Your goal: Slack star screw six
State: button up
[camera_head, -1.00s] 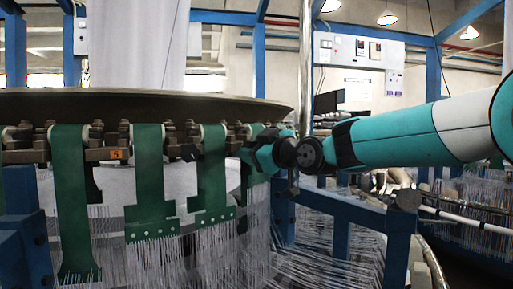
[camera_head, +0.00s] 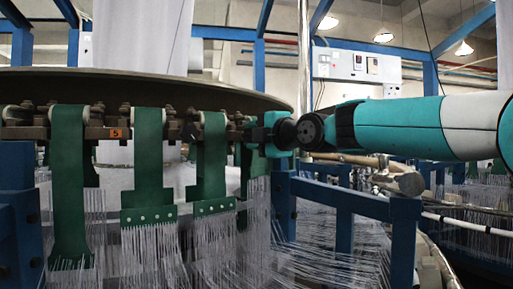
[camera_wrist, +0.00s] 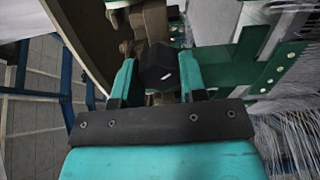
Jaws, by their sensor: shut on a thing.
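My gripper (camera_wrist: 158,76) is shut on a black star screw (camera_wrist: 158,66). In the wrist view its two teal fingers stand on either side of the dark knob. In the head view my gripper (camera_head: 262,136) is at the right end of the visible row of brackets, under the loom's dark rim. The screw is hard to make out there, hidden by the gripper and brackets. Another black knob (camera_head: 188,132) sits further left on the row. An orange tag marked 5 (camera_head: 115,134) is left of that. No number for the held screw is readable.
Green straps (camera_head: 148,170) hang from the row with many white threads below. The loom's wide dark rim (camera_head: 150,88) passes just above my gripper. A blue frame (camera_head: 345,204) stands below my arm. A wall cabinet (camera_head: 357,66) is far behind.

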jog(key=o, duration=1)
jog(key=b+v, duration=0.5)
jog(key=v, duration=0.2)
jog(key=shift+b, duration=0.4)
